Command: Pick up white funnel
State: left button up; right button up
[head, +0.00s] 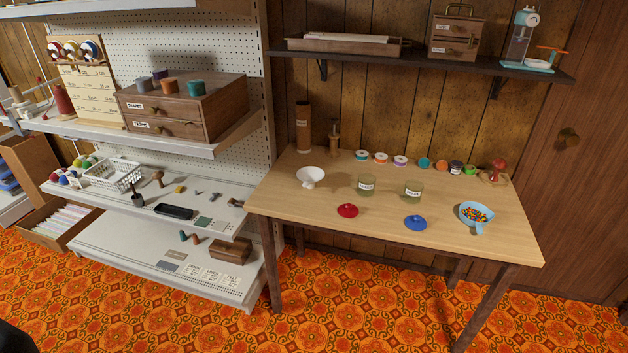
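The white funnel (311,177) rests on the left part of the light wooden table (400,227), near its left edge. Its wide mouth faces up and its narrow spout points down toward the tabletop. Nothing touches it. Neither of my grippers shows in the head view. A dark shape at the lower left corner is too cropped to identify.
Two labelled glass jars (366,186), a red lid (348,210), a blue lid (415,223) and a blue scoop of colourful beads (475,215) stand right of the funnel. A wooden cylinder (303,127) stands behind it. A white shelf unit (190,238) adjoins the table's left.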

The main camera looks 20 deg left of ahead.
aim_at(310, 175)
jog(key=i+l+u, duration=0.3)
jog(key=i, duration=0.2)
jog(key=i+l+u, duration=0.25)
jog(key=i+l, duration=0.1)
jog(key=i, duration=0.1)
